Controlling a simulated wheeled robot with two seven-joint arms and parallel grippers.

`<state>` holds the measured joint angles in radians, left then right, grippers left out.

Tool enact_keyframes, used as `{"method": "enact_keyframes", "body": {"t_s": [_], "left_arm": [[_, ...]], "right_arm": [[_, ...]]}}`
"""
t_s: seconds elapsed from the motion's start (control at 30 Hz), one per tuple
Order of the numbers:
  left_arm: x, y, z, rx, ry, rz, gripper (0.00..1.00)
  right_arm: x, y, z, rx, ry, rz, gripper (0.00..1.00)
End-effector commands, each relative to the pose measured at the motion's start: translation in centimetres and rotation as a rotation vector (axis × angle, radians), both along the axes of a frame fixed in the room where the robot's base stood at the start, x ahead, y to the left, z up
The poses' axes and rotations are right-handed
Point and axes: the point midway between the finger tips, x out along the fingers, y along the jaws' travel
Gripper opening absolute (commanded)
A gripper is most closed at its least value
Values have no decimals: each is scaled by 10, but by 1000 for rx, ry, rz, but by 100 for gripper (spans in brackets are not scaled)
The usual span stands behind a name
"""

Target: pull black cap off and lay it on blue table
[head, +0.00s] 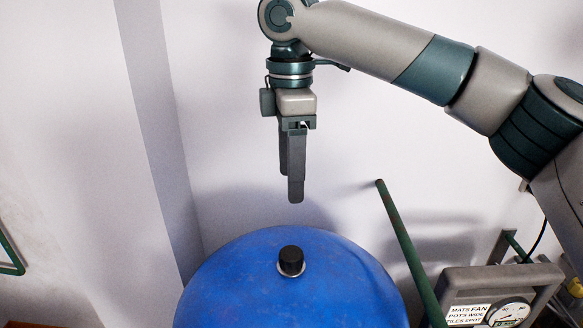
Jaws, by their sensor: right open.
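The black cap (291,260) is a short dark cylinder on top of the blue table (235,285), which has a rounded edge. A pale ring shows around the foot of the cap. My right gripper (291,200) hangs from the arm that comes in from the right, with its fingers pointing down. It is open and empty, and in the picture it is above the cap with a clear gap between them. One finger partly hides the other. My left gripper is not in view.
A green pole (405,240) leans to the right of the blue table. A grey-framed panel with a sign and a dial (490,298) is at the lower right. A green bar (10,262) shows at the left edge. The blue top around the cap is bare.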

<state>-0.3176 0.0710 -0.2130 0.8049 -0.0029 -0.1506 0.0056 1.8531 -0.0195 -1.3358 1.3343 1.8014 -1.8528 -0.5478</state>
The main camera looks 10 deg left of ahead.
Motion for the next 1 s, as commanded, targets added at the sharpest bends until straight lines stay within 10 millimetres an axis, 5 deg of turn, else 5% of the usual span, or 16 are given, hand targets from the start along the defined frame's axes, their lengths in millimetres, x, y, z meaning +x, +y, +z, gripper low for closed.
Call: {"method": "enact_keyframes", "body": {"t_s": [0.47, 1.0], "left_arm": [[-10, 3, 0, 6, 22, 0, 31], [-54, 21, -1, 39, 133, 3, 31]], "right_arm": [[0, 0, -20, 0, 0, -1, 59], [0, 0, -104, 0, 3, -1, 59]]}}
